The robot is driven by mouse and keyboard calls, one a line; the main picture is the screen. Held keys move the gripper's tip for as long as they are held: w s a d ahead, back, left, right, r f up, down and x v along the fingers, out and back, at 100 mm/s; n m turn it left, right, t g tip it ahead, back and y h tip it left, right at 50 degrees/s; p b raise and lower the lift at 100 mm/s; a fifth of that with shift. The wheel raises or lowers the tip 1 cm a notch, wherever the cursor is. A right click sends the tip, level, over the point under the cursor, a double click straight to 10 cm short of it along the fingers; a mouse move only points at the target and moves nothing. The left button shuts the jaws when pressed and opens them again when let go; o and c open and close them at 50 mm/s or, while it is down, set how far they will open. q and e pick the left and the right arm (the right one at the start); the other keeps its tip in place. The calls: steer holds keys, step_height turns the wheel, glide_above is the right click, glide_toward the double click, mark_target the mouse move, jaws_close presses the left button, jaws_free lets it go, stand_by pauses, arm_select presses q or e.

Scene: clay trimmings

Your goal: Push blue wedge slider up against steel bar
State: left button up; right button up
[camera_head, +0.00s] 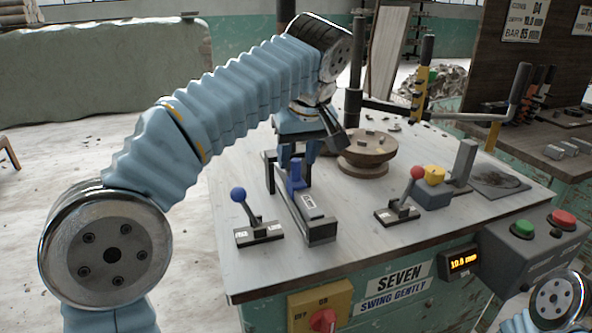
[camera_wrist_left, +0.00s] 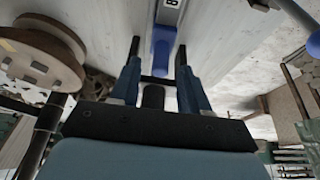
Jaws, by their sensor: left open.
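The blue wedge slider (camera_head: 295,178) has an upright blue post and sits at the far end of a dark narrow rail (camera_head: 321,237) on the bench. A grey labelled block (camera_head: 309,205), perhaps the steel bar, lies in the rail on the near side of the slider. My left gripper (camera_head: 297,160) points down over the slider with its fingers apart. In the left wrist view the blue slider (camera_wrist_left: 162,48) shows between the open fingertips, below the grey labelled block (camera_wrist_left: 170,10). I cannot tell whether slider and block touch. My right gripper is not in view.
A blue-knobbed lever (camera_head: 239,195) stands left of the rail and a red-knobbed lever (camera_head: 417,173) right of it. A round wooden wheel (camera_head: 367,153) stands behind. A yellow-and-blue block (camera_head: 433,190) and a grey post (camera_head: 465,162) are further right.

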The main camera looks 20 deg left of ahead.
arm_select(q)
steer(key=shift+x, duration=1.3)
jaws_close()
